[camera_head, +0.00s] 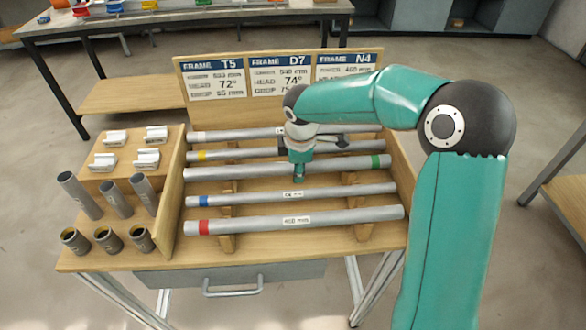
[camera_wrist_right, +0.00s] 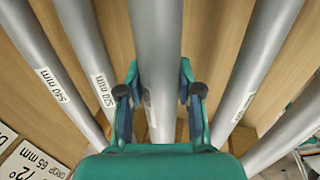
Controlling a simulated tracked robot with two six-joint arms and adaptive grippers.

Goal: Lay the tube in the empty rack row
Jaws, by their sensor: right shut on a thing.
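The grey tube with a green band (camera_head: 340,164) lies lengthwise across the middle of the wooden rack (camera_head: 228,243), between a yellow-banded tube (camera_head: 233,154) behind and a blue-banded tube (camera_head: 240,200) in front. My right gripper (camera_head: 299,174) points down and is shut on the green-banded tube near its middle. In the right wrist view the fingers (camera_wrist_right: 160,95) straddle this tube (camera_wrist_right: 157,35), one on each side. I cannot tell whether it rests in its row or hangs just above it. No other row shows clearly as empty. My left gripper is out of view.
A red-banded tube (camera_head: 345,215) lies at the front and another tube (camera_head: 225,136) at the back. Short tubes (camera_head: 80,195), dark cups (camera_head: 108,238) and white clips (camera_head: 116,137) stand at the left. A sign board (camera_head: 282,55) rises behind the rack.

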